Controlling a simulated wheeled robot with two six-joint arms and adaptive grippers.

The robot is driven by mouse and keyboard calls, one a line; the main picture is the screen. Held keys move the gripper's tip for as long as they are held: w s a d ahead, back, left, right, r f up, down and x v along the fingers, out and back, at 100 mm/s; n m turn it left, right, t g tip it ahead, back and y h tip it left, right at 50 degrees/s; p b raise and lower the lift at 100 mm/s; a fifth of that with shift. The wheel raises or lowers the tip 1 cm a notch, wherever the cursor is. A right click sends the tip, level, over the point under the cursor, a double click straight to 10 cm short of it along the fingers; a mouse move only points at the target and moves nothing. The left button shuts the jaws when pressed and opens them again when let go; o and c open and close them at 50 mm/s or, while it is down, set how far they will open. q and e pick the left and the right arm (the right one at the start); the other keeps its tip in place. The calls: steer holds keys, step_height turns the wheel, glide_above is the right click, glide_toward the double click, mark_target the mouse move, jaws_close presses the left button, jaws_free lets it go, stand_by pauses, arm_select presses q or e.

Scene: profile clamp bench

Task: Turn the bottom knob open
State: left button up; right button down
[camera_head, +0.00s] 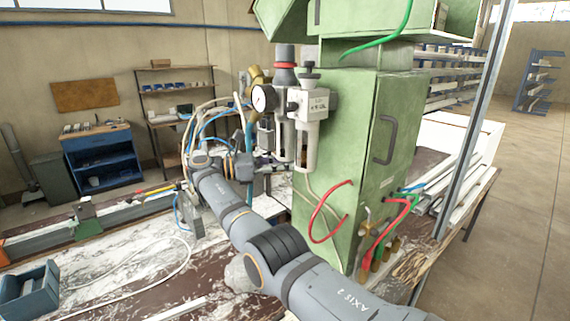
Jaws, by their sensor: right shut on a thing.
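A compressed-air unit with a round white gauge (263,98) is mounted on the left side of the green machine cabinet (340,150). Its left column has a dark top knob with a red ring (285,65); its right column is a grey filter body (312,115) with a black top knob. My right gripper (274,164) points to the right at the lower end of the left column. It is shut on the bottom knob there, which its fingers mostly hide; the knob's turn position cannot be told. My left gripper is not in view.
Looped hoses (215,115) hang behind my right wrist. A red hose (326,212) curves from the cabinet front, beside my forearm. A blue-grey bin (30,292) sits at the bench's left corner. A metal post (478,110) stands right of the cabinet.

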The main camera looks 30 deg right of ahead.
steer(key=shift+f, duration=0.2)
steer(key=c, duration=1.1)
jaws_free()
steer(key=shift+r, duration=0.1)
steer(key=shift+n+t, duration=0.3)
